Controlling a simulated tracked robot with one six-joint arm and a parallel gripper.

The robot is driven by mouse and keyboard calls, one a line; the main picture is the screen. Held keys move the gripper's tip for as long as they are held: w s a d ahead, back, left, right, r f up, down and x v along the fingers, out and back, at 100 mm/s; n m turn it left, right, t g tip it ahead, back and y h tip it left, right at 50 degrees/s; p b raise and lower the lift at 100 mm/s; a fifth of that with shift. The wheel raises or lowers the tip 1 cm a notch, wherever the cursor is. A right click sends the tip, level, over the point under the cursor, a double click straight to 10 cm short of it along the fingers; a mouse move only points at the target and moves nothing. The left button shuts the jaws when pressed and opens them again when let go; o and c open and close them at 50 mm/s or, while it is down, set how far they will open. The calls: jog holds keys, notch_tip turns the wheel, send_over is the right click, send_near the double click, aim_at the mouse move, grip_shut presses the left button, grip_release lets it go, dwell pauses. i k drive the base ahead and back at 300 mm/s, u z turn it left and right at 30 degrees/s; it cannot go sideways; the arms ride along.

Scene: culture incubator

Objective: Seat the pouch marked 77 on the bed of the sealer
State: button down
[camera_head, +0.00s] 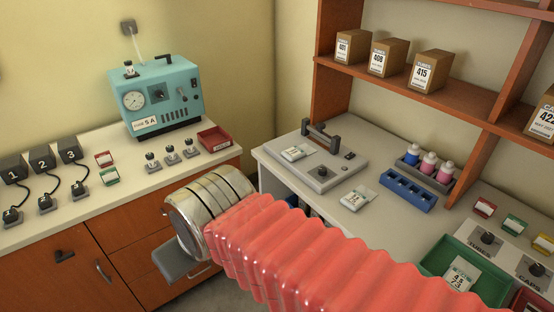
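The sealer (322,172) is a flat grey device with a dark raised handle, on the right-hand bench. A small pale packet with a printed label (296,153) lies on its left part. A white pouch (358,199) lies on the bench just right of the sealer. Another white pouch (461,274) lies in a green tray at lower right. Their numbers are too small to read surely, so I cannot tell which is 77. My gripper (181,262) shows only as a grey plate below my metal wrist, well left of the sealer; its fingertips are mostly hidden.
A blue rack (407,190) and a grey holder of bottles (424,170) stand right of the sealer. The green tray (433,261) is at lower right. Shelves with boxes rise behind. A teal machine (162,98) stands on the left bench. My red sleeved arm crosses the foreground.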

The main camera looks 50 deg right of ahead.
aim_at(295, 152)
jog(key=u, duration=0.05)
jog(key=i, duration=1)
jog(key=z, duration=0.05)
